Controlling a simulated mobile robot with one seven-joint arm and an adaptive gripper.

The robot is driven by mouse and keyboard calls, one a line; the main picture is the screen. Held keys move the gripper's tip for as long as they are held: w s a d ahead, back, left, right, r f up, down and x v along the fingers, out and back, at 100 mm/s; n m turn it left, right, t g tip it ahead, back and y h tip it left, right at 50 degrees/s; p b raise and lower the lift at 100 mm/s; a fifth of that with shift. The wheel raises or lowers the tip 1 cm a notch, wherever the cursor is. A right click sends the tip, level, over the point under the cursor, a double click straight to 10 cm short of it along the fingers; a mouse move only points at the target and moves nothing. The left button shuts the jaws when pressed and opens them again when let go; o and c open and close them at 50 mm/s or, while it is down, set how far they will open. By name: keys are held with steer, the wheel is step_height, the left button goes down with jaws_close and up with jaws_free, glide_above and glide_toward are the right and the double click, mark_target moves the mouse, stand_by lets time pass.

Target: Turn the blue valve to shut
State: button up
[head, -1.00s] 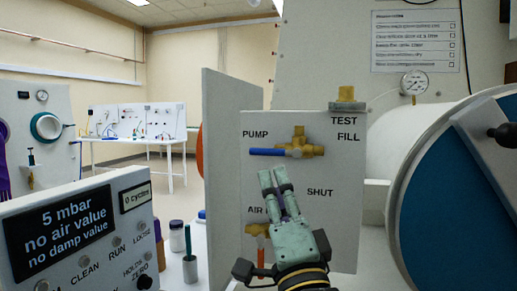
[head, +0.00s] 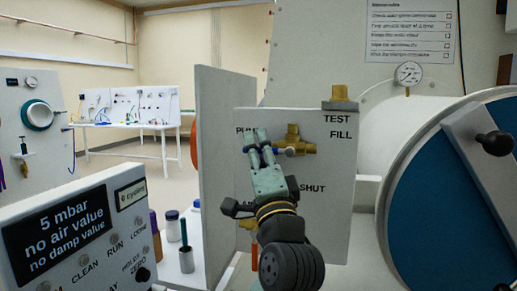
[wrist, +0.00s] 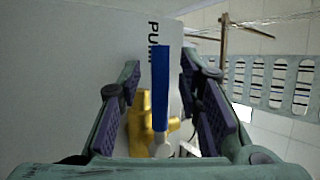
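The blue valve has a brass body (head: 294,141) on a pale upright panel, with a blue lever pointing left toward the PUMP label. My gripper (head: 258,139) is at the lever and hides part of it in the head view. In the wrist view the blue lever (wrist: 160,85) lies between the two fingers of my gripper (wrist: 161,72). The fingers are open, with gaps showing on both sides of the lever. The SHUT label (head: 313,188) is below right of the valve, partly covered by my arm.
A second brass valve (head: 248,223) with an orange lever sits lower on the panel, partly hidden by my arm. A grey side panel (head: 222,160) stands just left. A display box (head: 75,230) is at front left, and a large blue round door (head: 440,200) is at right.

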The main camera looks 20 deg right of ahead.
steer(key=shift+c, duration=0.2)
jaws_close()
stand_by(0.6)
